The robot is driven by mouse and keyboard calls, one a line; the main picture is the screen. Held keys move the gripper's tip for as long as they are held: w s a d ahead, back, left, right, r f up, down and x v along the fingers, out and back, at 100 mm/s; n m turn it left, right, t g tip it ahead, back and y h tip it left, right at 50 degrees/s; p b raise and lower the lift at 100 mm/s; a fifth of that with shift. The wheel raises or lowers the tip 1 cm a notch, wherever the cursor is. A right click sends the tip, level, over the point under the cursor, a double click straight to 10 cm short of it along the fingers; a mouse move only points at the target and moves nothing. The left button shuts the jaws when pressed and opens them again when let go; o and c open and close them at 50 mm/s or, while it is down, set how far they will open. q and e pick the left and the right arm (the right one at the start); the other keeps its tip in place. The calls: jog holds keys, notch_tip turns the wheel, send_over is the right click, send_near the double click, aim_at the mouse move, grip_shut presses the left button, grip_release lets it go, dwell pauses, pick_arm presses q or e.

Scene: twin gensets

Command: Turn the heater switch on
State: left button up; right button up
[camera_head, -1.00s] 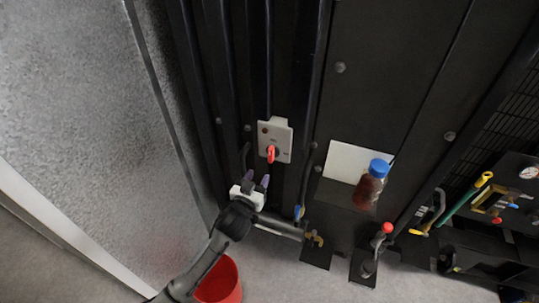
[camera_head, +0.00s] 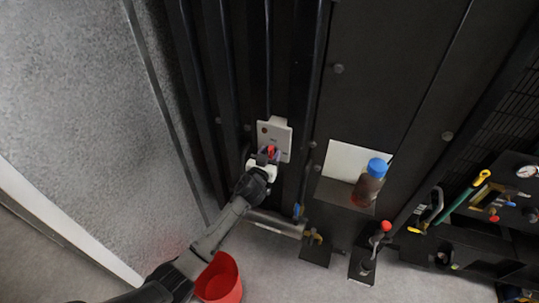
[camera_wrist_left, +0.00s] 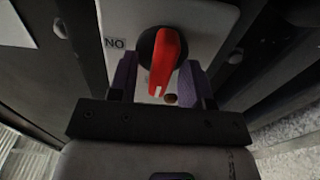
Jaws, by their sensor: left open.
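The heater switch is a light grey box (camera_head: 277,132) on the dark ribbed panel in the head view. Its red knob (camera_head: 271,151) is partly hidden by my gripper there. In the left wrist view the red handle (camera_wrist_left: 167,60) sits on a round black base, on a plate (camera_wrist_left: 200,20) with a label reading "NO" as seen. My left gripper (camera_head: 268,154) is open, with its purple fingers on either side of the red handle. I cannot tell whether they touch it. My right gripper is not in view.
A red bucket (camera_head: 219,278) stands on the floor below my left arm. A blue-capped bottle (camera_head: 369,183) stands on a ledge to the right. A red-knobbed valve (camera_head: 386,226) and a pipe (camera_head: 275,223) are low on the panel.

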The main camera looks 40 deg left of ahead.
pick_arm(q)
jog(key=shift+c, duration=0.9)
grip_shut()
